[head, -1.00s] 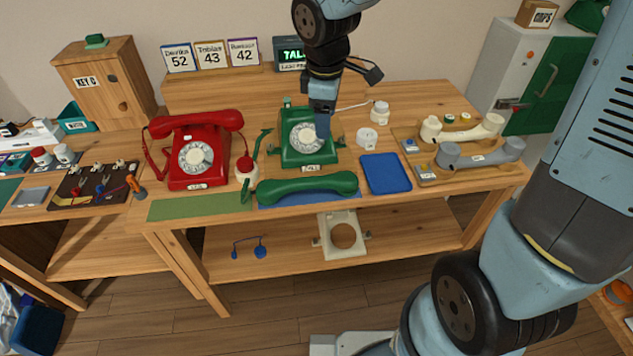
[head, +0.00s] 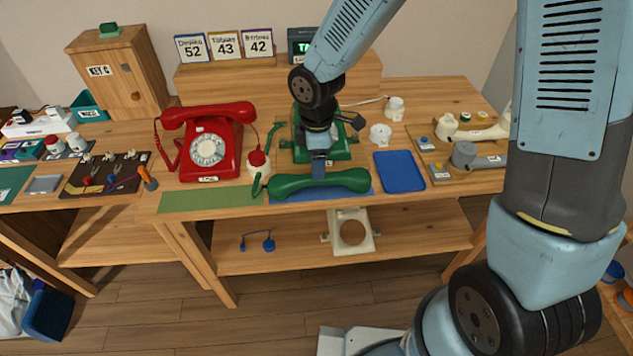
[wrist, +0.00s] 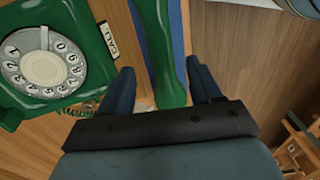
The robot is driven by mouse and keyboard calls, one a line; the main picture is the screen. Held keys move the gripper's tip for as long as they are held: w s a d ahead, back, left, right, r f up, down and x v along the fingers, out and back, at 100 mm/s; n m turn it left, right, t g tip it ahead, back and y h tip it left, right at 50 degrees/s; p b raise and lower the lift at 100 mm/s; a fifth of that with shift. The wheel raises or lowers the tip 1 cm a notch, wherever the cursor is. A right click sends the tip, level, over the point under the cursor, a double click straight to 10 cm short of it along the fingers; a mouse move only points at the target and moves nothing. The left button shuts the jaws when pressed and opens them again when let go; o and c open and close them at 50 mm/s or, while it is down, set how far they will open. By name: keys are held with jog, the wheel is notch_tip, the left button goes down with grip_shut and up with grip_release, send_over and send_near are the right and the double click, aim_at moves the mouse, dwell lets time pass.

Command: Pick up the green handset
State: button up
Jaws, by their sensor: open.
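The green handset (head: 335,184) lies at the front edge of the table on a blue mat (head: 290,196). The green phone (head: 333,145) stands behind it, partly hidden by my arm in the head view. My gripper (head: 319,170) points down over the middle of the handset. In the wrist view my gripper (wrist: 161,85) is open, with one finger on each side of the green handset (wrist: 163,75). I cannot tell whether a finger touches it. The green phone's dial (wrist: 43,63) shows at the left of the wrist view.
The red phone (head: 207,143) stands to the left, with a small red-topped bottle (head: 258,164) between it and the green handset. A blue tray (head: 399,171) lies to the right. A green mat (head: 210,199) lies bare at the front left.

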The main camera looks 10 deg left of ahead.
aim_at(320, 183)
jog(key=f, duration=0.5)
jog(key=shift+s+d, duration=0.15)
jog(key=shift+d, duration=0.25)
jog(key=shift+f, duration=0.65)
grip_shut()
